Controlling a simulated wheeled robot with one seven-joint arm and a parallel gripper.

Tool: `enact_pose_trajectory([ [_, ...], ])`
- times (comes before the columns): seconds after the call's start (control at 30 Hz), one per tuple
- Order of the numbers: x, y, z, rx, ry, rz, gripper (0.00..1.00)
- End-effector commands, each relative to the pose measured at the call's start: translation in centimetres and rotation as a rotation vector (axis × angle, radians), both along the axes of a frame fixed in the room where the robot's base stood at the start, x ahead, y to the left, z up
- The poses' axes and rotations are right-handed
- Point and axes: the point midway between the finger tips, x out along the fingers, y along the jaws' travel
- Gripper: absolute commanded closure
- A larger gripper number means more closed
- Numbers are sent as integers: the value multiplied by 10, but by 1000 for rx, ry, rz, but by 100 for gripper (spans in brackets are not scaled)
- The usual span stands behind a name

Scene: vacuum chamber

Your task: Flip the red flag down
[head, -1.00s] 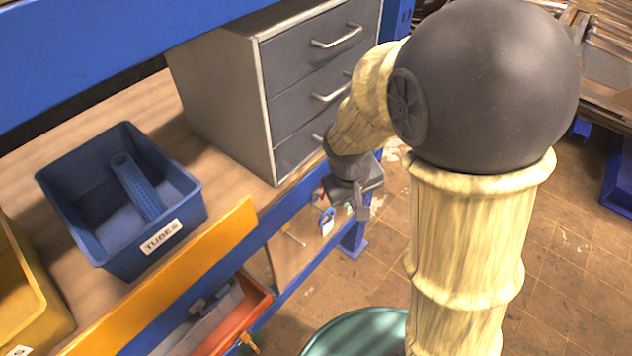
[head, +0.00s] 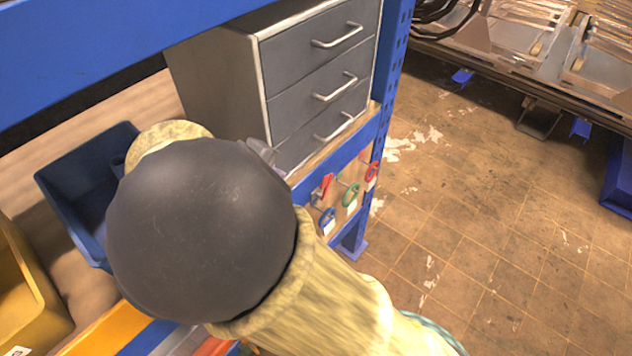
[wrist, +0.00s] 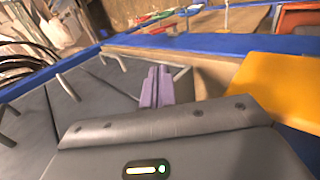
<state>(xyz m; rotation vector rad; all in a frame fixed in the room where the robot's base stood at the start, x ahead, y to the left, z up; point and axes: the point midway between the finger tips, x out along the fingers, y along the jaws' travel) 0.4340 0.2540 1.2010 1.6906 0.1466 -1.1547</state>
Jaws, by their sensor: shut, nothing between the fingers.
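A small red piece (head: 325,186), which looks like the red flag, stands at the left of a board under the shelf's blue front beam, in the head view. Whether it is up or tilted is too small to tell. My gripper shows two purple fingers (wrist: 156,87) together and empty in the wrist view. In the head view my arm hides most of my gripper; a grey-purple part of it (head: 264,152) shows in front of the drawer cabinet, up and left of the red piece and apart from it.
A grey drawer cabinet (head: 310,75) with three handles stands on the shelf. Blue (head: 329,220), green (head: 350,195) and red (head: 372,171) ring-shaped pieces hang beside the red piece. A blue bin (head: 75,185) and yellow bin (head: 25,290) are at left.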

Motion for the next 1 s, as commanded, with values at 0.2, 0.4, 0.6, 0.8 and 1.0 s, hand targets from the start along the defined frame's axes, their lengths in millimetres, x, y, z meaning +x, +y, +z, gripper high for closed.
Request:
enact_pose_trajectory([
  [0.2,1,-1,-2,0,1,-1,100],
  [0.4,10,-10,-15,-4,3,-4,100],
  [0.6,28,-24,-39,-4,3,-5,100],
  [0.8,46,-39,-65,-3,4,-5,100],
  [1.0,63,-51,-88,-2,4,-4,100],
])
